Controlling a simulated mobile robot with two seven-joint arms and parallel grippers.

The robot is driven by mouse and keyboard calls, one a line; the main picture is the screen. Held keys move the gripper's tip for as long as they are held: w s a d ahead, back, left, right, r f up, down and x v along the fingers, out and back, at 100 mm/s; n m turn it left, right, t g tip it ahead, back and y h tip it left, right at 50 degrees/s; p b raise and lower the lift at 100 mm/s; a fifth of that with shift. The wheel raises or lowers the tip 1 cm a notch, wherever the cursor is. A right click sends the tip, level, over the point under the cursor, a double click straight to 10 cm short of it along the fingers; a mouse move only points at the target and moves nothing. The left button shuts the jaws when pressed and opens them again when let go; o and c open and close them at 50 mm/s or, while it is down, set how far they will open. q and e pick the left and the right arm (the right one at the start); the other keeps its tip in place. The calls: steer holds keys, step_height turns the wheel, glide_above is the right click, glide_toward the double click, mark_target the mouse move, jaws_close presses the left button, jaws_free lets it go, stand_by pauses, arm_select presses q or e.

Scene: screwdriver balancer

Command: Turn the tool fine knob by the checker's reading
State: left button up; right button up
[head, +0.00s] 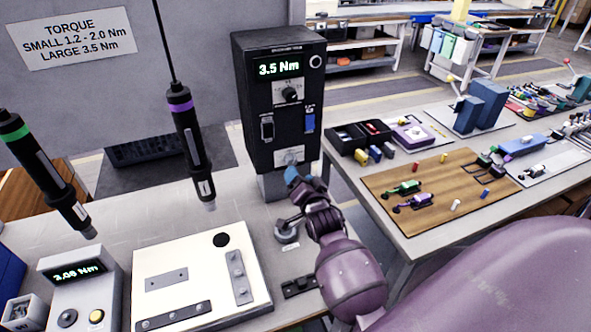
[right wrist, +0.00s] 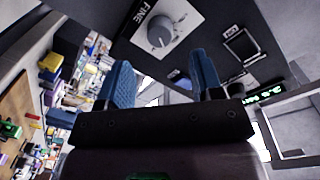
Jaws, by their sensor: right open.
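The tool fine knob is a grey round knob on a pale plate marked FINE. It shows low on the black controller (head: 245,110) in the head view (head: 291,155) and ahead of the fingers in the right wrist view (right wrist: 160,34). My right gripper (head: 300,182) is just below and in front of it, with blue fingers apart and empty; in the right wrist view the fingers (right wrist: 162,75) are clear of the knob. The checker (head: 85,290) at the lower left reads about 3.06 Nm, last digit unsure. The controller's display (head: 279,68) reads 3.5 Nm. My left gripper is out of view.
A green-banded screwdriver (head: 45,175) and a purple-banded one (head: 190,145) hang at the left. A white plate (head: 195,262) with metal bars lies beside the checker. A torque sign (head: 72,38) is on the wall. A second table with a wooden board (head: 435,195) stands right.

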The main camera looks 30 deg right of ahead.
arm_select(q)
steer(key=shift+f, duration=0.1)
arm_select(e)
steer(key=v, duration=0.4)
steer(key=shift+s+a+r, duration=0.1)
steer(key=shift+s, duration=0.25)
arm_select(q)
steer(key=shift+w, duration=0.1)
arm_select(e)
steer(key=s+a+f+n+g+y, duration=0.1)
steer(key=s+a+f+n+g, duration=0.1)
steer(key=s+f+n, duration=0.2)
steer(key=s+a+f+n+g+y, duration=0.1)
steer(key=s+a+f+n+y, duration=0.1)
steer(key=s, duration=0.7)
steer(key=s+a+f+n+g+y, duration=0.1)
steer(key=s+a+f+n+g, duration=0.1)
steer(key=s+f+n, duration=0.4)
steer(key=shift+s+a+f+g+y+b, duration=0.1)
steer(key=shift+a+f+g+y+b, duration=0.15)
steer(key=shift+f, duration=0.3)
steer(key=shift+s+a+f+g+y+b, duration=0.1)
steer(key=shift+a+f+y+b, duration=0.05)
steer(key=shift+a+f, duration=0.35)
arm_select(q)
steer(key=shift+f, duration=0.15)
arm_select(e)
steer(key=shift+d, duration=0.1)
